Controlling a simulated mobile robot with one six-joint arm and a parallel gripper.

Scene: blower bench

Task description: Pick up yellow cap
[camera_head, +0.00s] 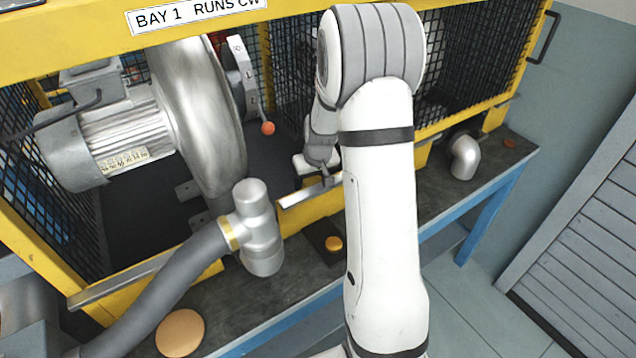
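A small round yellow cap (333,243) sits on a dark square patch of the bench top, in front of the yellow enclosure sill and just left of my arm. It looks orange-yellow and is fully visible. My gripper (328,178) is up and behind the cap in the picture, by the grey rail along the sill and apart from the cap. It is small and partly hidden by my arm, so its opening is unclear.
A blower (185,120) stands inside the yellow-framed mesh enclosure. A grey tee fitting (258,232) with a hose (165,285) lies left of the cap. An orange-tan disc (180,332) lies front left. A metal elbow (464,157) and a small reddish disc (509,142) are at right.

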